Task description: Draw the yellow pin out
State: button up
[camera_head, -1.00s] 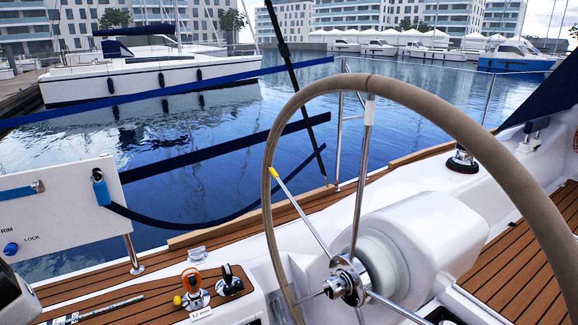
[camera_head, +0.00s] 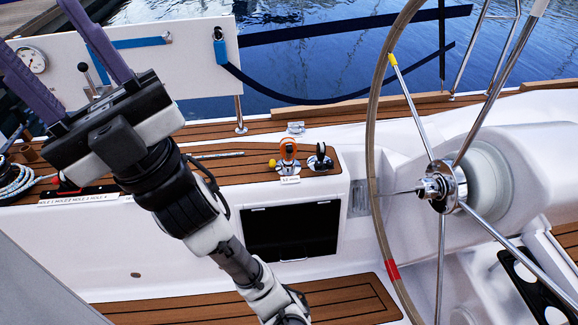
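The yellow pin (camera_head: 272,162) shows as a small yellow end at the left side of an orange-topped metal fitting (camera_head: 288,155). This fitting stands on the teak-topped ledge near the middle of the head view. The rest of the pin is hidden by the fitting or too small to make out. My gripper (camera_head: 42,38) is at the upper left, well left of the pin. Its two purple fingers are spread wide apart and point up and left. Their tips run to or past the picture's edges, and I see nothing held between them.
A second, dark-topped fitting (camera_head: 320,158) stands just right of the orange one. The large steering wheel (camera_head: 375,150) rises to the right. A white panel (camera_head: 180,70) with a lever and gauge stands behind my gripper. Coiled rope (camera_head: 18,182) lies at far left.

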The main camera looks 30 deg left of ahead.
aim_at(272, 163)
jog(key=i+j+u, duration=0.25)
jog(key=j, duration=0.3)
jog(key=i+j+u, duration=0.3)
jog(key=i+j, duration=0.15)
